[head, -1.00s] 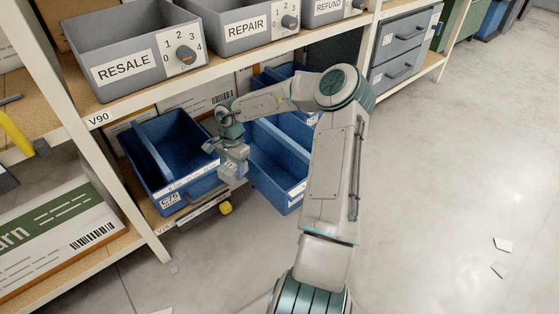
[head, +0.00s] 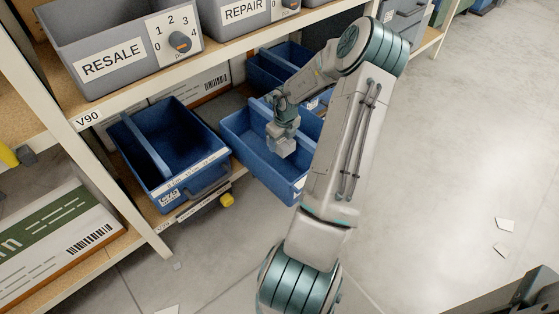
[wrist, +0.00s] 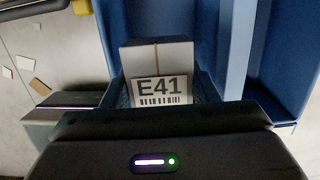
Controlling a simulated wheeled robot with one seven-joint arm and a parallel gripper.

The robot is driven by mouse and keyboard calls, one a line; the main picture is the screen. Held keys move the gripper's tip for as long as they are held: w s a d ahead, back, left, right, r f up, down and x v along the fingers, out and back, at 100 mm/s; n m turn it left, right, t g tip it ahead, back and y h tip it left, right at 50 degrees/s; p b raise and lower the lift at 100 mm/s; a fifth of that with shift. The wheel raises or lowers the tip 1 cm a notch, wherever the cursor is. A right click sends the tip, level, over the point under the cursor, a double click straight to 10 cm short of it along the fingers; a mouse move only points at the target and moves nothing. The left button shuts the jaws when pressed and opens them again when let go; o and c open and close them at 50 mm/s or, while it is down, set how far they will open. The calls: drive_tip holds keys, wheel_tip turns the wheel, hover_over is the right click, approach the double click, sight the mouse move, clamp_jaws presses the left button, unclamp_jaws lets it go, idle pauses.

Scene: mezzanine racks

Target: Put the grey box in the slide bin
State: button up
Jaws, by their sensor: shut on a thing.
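The grey box (head: 282,148) is a small block held below my gripper (head: 284,133). In the wrist view the grey box (wrist: 157,56) has a tan stripe on top and an "E41" barcode label. My gripper is shut on it. Box and gripper appear over a blue bin (head: 235,129) that juts out from the lower shelf; my arm covers part of its right side. In the wrist view blue walls (wrist: 287,60) and a lighter divider lie beyond the box. Which bin is the slide bin I cannot tell.
Another blue bin (head: 205,128) with a divider and front handle sits to the left on the lower shelf. Grey RESALE (head: 112,66) and REPAIR (head: 243,10) bins stand on the shelf above. Open floor lies to the right, with paper scraps (head: 505,225).

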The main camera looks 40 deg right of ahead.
wheel_tip(320, 180, down, 17)
drive_tip(key=b, duration=0.8)
drive_tip(key=shift+r+b, duration=0.15)
drive_tip(key=shift+b, duration=0.2)
drive_tip(key=shift+r, duration=0.1)
drive_tip(key=o, duration=1)
